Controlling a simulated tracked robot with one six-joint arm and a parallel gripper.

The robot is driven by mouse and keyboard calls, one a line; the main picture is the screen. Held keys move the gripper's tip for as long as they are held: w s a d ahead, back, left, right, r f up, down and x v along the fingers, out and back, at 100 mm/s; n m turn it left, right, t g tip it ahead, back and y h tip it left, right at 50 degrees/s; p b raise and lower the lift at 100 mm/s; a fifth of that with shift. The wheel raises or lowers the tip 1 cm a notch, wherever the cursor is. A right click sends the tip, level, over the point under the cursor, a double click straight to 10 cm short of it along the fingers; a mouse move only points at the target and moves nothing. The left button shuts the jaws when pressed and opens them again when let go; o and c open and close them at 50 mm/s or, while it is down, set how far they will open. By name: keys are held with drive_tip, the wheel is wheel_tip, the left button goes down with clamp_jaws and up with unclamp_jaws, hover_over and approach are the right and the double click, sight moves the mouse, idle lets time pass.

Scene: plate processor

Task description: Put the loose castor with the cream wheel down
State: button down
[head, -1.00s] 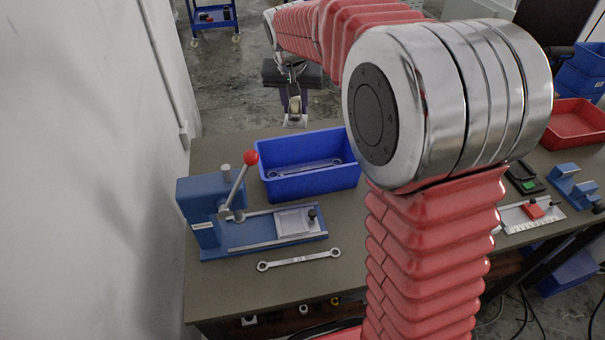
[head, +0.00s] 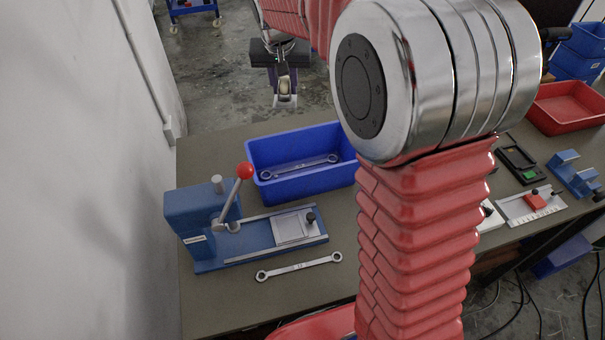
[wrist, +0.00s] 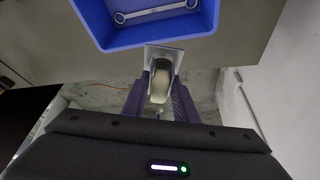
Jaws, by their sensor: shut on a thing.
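My gripper (head: 284,92) is out past the far edge of the bench in the head view, above the concrete floor, pointing down. It is shut on the castor with the cream wheel (head: 285,86), which has a pale metal plate. In the wrist view the castor's cream wheel (wrist: 160,85) sits between the two purple-grey fingers of the gripper (wrist: 160,100). The castor's square plate (wrist: 164,56) is at the far end of the fingers, close to the edge of a blue bin in that picture. Part of the castor is hidden by the fingers.
The blue bin (head: 262,188) with a spanner (head: 300,167) stands at the bench's far side. A blue press (head: 195,220) with a red-knobbed lever and another spanner (head: 299,266) are nearer. A red tray (head: 568,106) is at right. A wall is at left.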

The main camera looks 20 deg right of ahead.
drive_tip(key=shift+a, duration=0.3)
drive_tip(key=shift+d+f, duration=0.1)
drive_tip(key=shift+f, duration=0.15)
drive_tip(key=s+d+f+n, duration=0.2)
drive_tip(key=s+d+f, duration=0.2)
drive_tip(key=f, duration=0.3)
drive_tip(key=s+d+f+n+y, duration=0.1)
drive_tip(key=s+d+f+n, duration=0.1)
drive_tip(key=s+d+f, duration=0.2)
drive_tip(key=d+f, duration=0.3)
drive_tip(key=f, duration=0.1)
drive_tip(key=shift+f, duration=0.15)
drive_tip(key=shift+f, duration=3.1)
